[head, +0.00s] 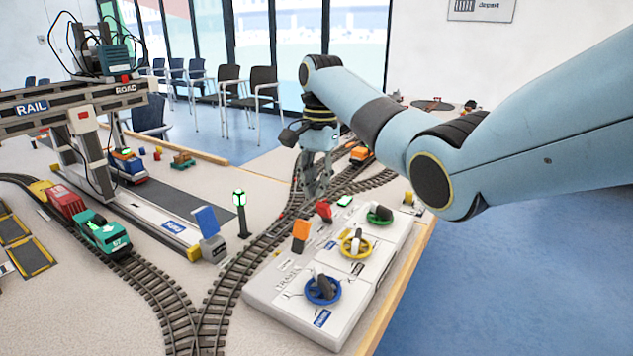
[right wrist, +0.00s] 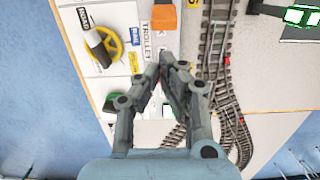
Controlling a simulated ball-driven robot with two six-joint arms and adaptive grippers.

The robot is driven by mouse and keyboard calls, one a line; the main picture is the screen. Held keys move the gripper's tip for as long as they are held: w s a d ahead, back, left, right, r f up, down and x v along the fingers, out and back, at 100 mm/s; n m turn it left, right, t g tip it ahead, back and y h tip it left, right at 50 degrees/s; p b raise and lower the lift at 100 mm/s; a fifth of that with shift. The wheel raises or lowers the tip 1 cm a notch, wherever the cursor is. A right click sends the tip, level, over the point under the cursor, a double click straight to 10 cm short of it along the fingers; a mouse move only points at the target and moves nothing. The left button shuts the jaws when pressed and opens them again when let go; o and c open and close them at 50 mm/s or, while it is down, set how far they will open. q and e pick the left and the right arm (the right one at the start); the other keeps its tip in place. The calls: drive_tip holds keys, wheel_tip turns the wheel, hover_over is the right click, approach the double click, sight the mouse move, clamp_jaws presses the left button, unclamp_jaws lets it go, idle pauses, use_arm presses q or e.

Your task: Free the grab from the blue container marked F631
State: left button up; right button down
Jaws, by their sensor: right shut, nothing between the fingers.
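A blue block (head: 132,165) sits on a small vehicle under the gantry crane (head: 60,112) in the head view. I cannot read F631 on it, and I cannot make out the grab. The control panel (head: 275,290) has a blue wheel (head: 323,290), a yellow wheel (head: 356,243) and a green wheel (head: 380,213). Beside them stand an orange lever (head: 301,232) and a red lever (head: 323,209). My right gripper (head: 316,190) is shut and empty, just above the panel's far end by the red lever. In the right wrist view its fingertips (right wrist: 170,62) are together, near the orange lever (right wrist: 165,19).
Curved rail track (head: 240,275) runs left of the panel. A green signal post (head: 240,212) and a grey post with a blue plate (head: 208,232) stand beside it. A train (head: 100,232) stands at left. The wooden table edge (head: 400,285) lies right of the panel.

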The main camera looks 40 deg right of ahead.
sight(305, 222)
drive_tip(key=f, duration=0.6)
drive_tip(key=shift+s+a+f+b, duration=0.15)
drive_tip(key=shift+a+b, duration=0.1)
drive_tip(key=shift+b, duration=0.15)
drive_tip(key=shift+a+r+p, duration=0.1)
drive_tip(key=shift+r+p, duration=0.15)
drive_tip(key=shift+p, duration=0.25)
drive_tip(key=shift+s+a+r+h+p, duration=0.1)
drive_tip(key=shift+a+r+h+p, duration=0.35)
drive_tip(key=shift+p, duration=0.8)
drive_tip(key=a+t+h+p, duration=0.1)
drive_tip(key=h+p, duration=0.1)
drive_tip(key=p, duration=0.1)
drive_tip(key=s+a+r+t+h+p, duration=0.1)
drive_tip(key=p, duration=0.3)
drive_tip(key=shift+s+a+r+h, duration=0.1)
drive_tip(key=shift+a+h, duration=0.15)
drive_tip(key=shift+h, duration=0.1)
drive_tip(key=shift+s+a+t+h+p, duration=0.2)
drive_tip(key=shift+a+t+h+p, duration=0.05)
drive_tip(key=shift+a+h, duration=0.25)
drive_tip(key=shift+s+a+t+h+p, duration=0.15)
drive_tip(key=shift+a+t+h+p, duration=0.15)
drive_tip(key=shift+h, duration=0.3)
drive_tip(key=shift+w+d, duration=0.1)
drive_tip(key=shift+d, duration=0.05)
